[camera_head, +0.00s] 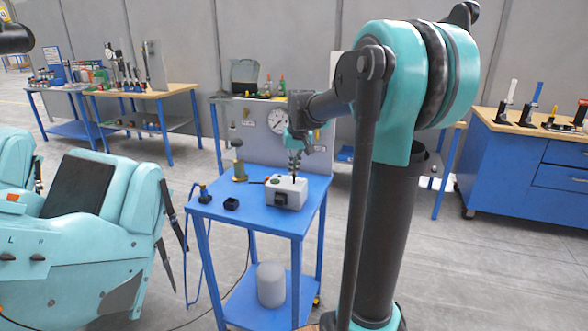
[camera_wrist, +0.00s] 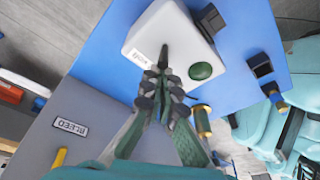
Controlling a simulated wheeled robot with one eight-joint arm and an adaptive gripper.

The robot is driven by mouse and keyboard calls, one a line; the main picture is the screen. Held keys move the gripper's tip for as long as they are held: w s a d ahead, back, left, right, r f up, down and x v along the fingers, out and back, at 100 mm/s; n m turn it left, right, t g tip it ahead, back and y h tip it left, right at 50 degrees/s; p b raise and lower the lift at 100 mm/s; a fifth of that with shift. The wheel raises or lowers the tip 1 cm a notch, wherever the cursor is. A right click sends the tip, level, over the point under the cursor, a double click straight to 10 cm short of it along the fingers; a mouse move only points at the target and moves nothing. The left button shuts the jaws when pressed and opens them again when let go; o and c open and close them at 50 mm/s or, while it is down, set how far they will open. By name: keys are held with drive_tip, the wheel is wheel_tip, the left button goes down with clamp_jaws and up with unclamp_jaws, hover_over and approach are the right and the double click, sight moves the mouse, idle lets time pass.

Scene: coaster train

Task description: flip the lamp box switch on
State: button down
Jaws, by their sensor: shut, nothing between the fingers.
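The lamp box (camera_head: 290,196) is a small white box with a dark fitting on its front side, standing on a blue cart (camera_head: 248,205). The wrist view shows its white top (camera_wrist: 150,30), with a round green lamp or button (camera_wrist: 201,71) and a small printed label. A short dark lever (camera_wrist: 164,54), seemingly the switch, shows just beyond my fingertips; its setting cannot be told. My gripper (camera_head: 294,172) points down above the box. It is shut and empty, its fingertips (camera_wrist: 164,76) close to the lever; contact cannot be told.
A small black open box (camera_head: 231,203), a dark-knobbed piece (camera_head: 204,194) and a brass-coloured post (camera_head: 239,170) stand left of the lamp box. A grey panel with a dial gauge (camera_head: 279,121) rises behind. A teal machine (camera_head: 90,220) stands left of the cart.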

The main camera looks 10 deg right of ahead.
drive_tip(key=shift+s+a+t+h, duration=0.4)
drive_tip(key=shift+s+t+h, duration=0.25)
drive_tip(key=shift+t, duration=0.45)
drive_tip(key=shift+w+d, duration=0.1)
drive_tip(key=shift+r, duration=0.25)
drive_tip(key=shift+r, duration=0.6)
drive_tip(key=w, duration=0.1)
drive_tip(key=w+r, duration=0.1)
drive_tip(key=w, duration=0.1)
drive_tip(key=shift+w+r, duration=0.1)
drive_tip(key=shift+w, duration=0.1)
drive_tip(key=shift+a+r, duration=0.3)
drive_tip(key=shift+r, duration=0.05)
drive_tip(key=s+f+v, duration=0.1)
drive_tip(key=v, duration=0.8)
drive_tip(key=shift+s+a, duration=0.35)
